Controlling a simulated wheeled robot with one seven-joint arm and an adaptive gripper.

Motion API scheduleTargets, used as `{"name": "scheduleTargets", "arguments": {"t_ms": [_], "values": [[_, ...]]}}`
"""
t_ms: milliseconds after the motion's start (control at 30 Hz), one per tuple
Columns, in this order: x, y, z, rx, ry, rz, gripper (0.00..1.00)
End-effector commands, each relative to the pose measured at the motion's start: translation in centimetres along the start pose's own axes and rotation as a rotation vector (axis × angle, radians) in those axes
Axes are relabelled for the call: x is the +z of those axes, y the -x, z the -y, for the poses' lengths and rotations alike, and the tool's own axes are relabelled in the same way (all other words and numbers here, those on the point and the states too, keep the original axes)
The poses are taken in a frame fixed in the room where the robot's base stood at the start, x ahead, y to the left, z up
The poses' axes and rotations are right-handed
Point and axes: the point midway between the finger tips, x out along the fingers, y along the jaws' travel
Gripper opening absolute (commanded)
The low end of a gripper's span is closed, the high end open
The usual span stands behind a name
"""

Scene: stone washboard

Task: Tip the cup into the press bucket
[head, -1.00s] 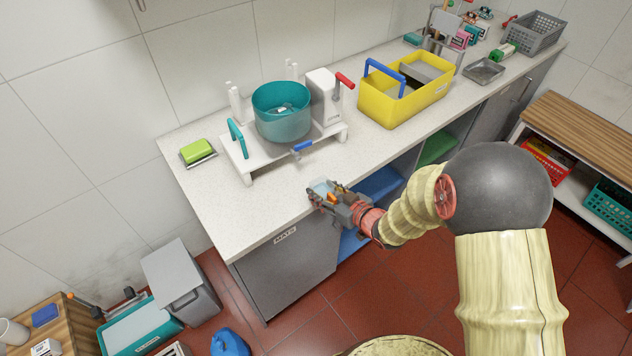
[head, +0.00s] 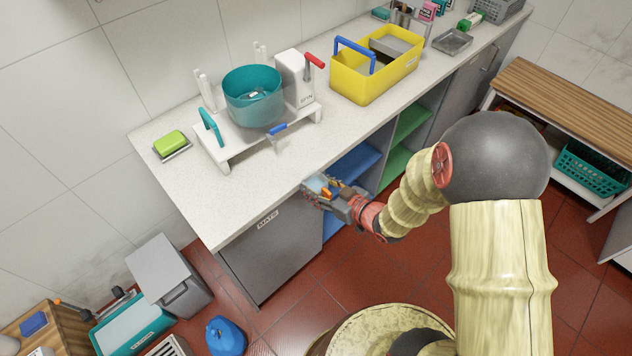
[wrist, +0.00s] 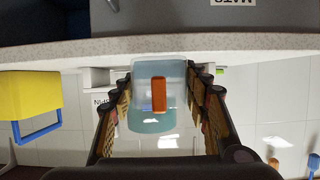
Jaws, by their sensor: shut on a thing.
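The cup (head: 316,185) is small, pale blue and translucent. My gripper (head: 324,190) is shut on it at the front edge of the counter. In the wrist view the cup (wrist: 176,72) sits between the two fingers, with an orange patch (wrist: 158,95) on it; its contents cannot be made out. The press bucket (head: 253,108) is round, teal and open-topped. It stands on a white press stand (head: 228,150) farther back and left of my gripper, well apart from the cup. Something light lies inside the bucket.
A yellow caddy (head: 374,92) is farther right. A green sponge (head: 169,142) lies at the left. The counter (head: 240,205) is clear in front of the stand.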

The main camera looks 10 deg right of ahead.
Motion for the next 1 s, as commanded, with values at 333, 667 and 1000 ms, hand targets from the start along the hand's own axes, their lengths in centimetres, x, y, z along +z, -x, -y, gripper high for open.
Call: {"name": "scheduleTargets", "arguments": {"t_ms": [333, 667, 1000], "values": [[1.1, -0.5, -2.0, 0.130, -0.080, -0.018, 0.20], [4.3, 0.5, -6.3, 0.401, -0.189, -0.017, 0.20], [6.4, 1.9, -8.4, 0.545, -0.227, -0.001, 0.20]]}}
